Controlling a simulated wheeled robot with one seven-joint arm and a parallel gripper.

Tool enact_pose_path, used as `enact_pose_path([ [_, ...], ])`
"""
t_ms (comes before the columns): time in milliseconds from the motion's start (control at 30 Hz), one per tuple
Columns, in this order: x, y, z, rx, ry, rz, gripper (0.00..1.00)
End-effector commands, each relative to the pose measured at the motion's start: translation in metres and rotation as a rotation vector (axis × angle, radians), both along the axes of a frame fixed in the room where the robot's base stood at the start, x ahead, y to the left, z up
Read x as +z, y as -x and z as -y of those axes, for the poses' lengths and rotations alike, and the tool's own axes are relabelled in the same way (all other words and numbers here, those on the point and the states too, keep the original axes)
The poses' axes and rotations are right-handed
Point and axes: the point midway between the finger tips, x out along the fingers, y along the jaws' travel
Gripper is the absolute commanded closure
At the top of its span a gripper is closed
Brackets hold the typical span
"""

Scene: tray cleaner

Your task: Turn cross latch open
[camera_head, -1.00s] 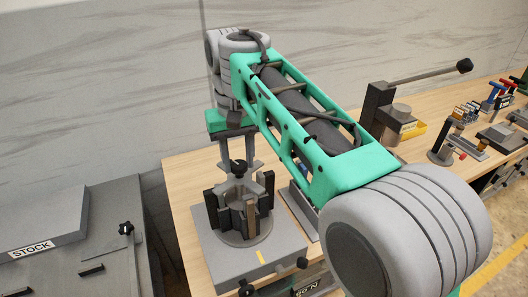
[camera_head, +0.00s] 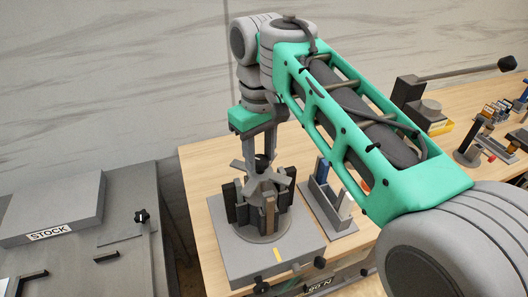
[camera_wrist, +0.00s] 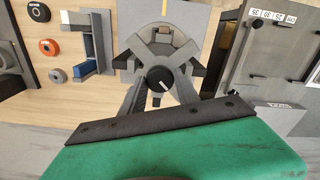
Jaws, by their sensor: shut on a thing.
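The cross latch (camera_head: 280,177) is a grey piece with arms spreading outward. It lies on top of a round fixture with dark upright blocks (camera_head: 230,198), on a grey base box (camera_head: 232,262). My gripper (camera_head: 261,158) points straight down over the latch. In the wrist view my gripper (camera_wrist: 160,88) has a finger on each side of the knob and is shut on it. The exact contact is partly hidden.
A small grey rack with blue and white pieces (camera_head: 326,212) stands close right of the base box. A lever device (camera_head: 410,92) and small tools are farther right. A STOCK bench (camera_head: 50,215) stands left, across a gap. A wall is behind.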

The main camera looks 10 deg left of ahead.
Motion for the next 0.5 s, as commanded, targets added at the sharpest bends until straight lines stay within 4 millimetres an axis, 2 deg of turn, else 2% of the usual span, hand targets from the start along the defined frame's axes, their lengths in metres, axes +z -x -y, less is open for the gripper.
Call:
enact_pose_path([
  [133, -0.0001, 0.0, 0.0, 0.004, 0.0, 0.0, 1.0],
  [167, -0.0002, -0.0001, 0.0001, 0.003, 0.0, 0.0, 0.62],
  [400, -0.0001, -0.0006, 0.001, -0.001, 0.0, 0.0, 0.42],
  [500, -0.0001, -0.0006, 0.0011, -0.002, 0.0, 0.0, 0.41],
])
